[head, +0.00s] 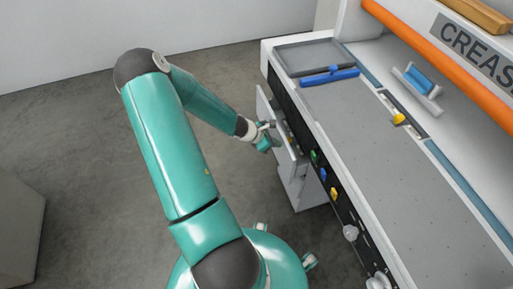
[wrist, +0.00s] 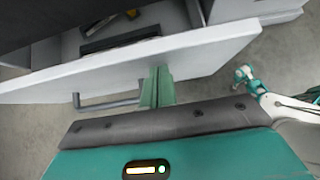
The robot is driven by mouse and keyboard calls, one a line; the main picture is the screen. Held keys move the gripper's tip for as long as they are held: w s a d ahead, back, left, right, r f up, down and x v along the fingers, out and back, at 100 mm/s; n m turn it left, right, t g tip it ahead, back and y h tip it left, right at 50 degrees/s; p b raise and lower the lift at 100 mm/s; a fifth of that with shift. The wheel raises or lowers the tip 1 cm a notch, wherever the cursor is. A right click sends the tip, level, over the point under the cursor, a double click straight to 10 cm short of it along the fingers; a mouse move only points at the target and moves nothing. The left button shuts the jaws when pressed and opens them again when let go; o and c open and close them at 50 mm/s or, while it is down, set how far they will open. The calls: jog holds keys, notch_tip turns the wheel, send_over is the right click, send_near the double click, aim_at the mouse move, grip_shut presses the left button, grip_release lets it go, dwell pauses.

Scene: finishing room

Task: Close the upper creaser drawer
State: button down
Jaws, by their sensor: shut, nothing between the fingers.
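The upper creaser drawer (head: 268,113) stands out from the left side of the creaser (head: 400,180). In the wrist view its white front panel (wrist: 215,45) runs slantwise across the picture, with a grey bar handle (wrist: 108,104) on its outer face. The drawer's inside shows behind the panel. My gripper (head: 266,144) is at the outer side of the drawer front. In the wrist view my green fingertips (wrist: 158,84) are together and empty, against or very near the panel, just beside the handle's end. I cannot tell whether they touch.
A dark tray (wrist: 95,42) and a yellow item (wrist: 133,37) lie inside the drawer. Coloured knobs (head: 323,174) line the creaser's side.

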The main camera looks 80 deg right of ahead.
jog(key=s+d, duration=0.1)
jog(key=s, duration=0.1)
jog(key=s+d, duration=0.1)
jog(key=s, duration=0.1)
jog(key=s+d, duration=0.1)
jog(key=shift+s, duration=0.4)
jog(key=shift+s+d+r, duration=0.1)
jog(key=shift+s, duration=0.35)
jog(key=w, duration=0.1)
jog(key=w+a, duration=0.1)
jog(key=w, duration=0.1)
jog(key=w+a, duration=0.1)
jog(key=shift+w, duration=0.35)
jog(key=v, duration=0.9)
jog(key=shift+w+r, duration=0.2)
jog(key=shift+w, duration=0.05)
jog(key=shift+w+a, duration=0.1)
jog(key=shift+a, duration=0.05)
